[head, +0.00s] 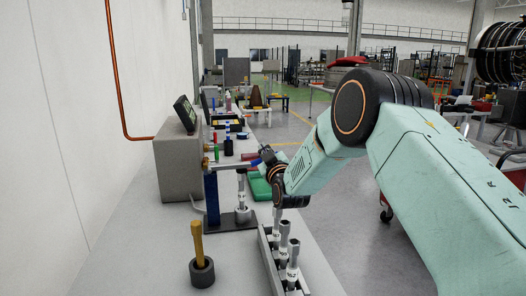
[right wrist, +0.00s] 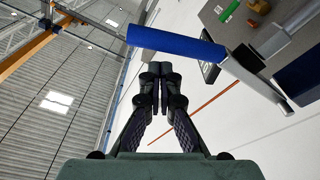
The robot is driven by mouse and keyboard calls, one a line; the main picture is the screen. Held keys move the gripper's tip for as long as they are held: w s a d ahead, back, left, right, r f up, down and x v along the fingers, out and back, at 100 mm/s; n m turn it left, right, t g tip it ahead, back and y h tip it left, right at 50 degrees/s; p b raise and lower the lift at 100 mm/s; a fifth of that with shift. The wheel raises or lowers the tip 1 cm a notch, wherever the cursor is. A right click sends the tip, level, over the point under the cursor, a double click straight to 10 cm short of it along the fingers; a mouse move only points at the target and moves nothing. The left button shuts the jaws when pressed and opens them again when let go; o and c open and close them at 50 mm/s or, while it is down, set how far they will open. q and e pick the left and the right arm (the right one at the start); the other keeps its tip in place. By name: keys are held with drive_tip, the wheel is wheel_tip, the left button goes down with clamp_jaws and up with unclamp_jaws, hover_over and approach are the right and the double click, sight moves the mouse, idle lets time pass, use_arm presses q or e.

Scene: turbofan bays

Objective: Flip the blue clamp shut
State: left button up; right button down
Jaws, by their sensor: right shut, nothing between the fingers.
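The blue clamp's handle (right wrist: 175,43) lies across the right wrist view just beyond my fingertips, joined at its right end to a grey metal arm (right wrist: 257,73). In the head view the blue handle (head: 256,162) is small beside my right gripper (head: 267,154), at the end of a bar on the blue post (head: 212,200). My right gripper also shows in the wrist view (right wrist: 163,72), its fingers together and empty. I cannot tell whether the fingertips touch the handle. My left gripper is not in view.
Below the arm, a rack (head: 268,258) holds several grey-tipped tools. A wooden-handled tool stands in a dark round holder (head: 202,272). A grey box (head: 178,165) with a screen is behind the post at left. The bench front is clear between holder and wall.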

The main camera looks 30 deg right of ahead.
idle(0.5)
wheel_tip(320, 180, up, 4)
drive_tip(key=w+p, duration=0.1)
drive_tip(key=p, duration=0.2)
drive_tip(key=a+b+v, duration=0.1)
drive_tip(key=v, duration=0.9)
drive_tip(key=shift+f, duration=0.25)
drive_tip(key=shift+a+r, duration=0.1)
drive_tip(key=shift+a, duration=0.05)
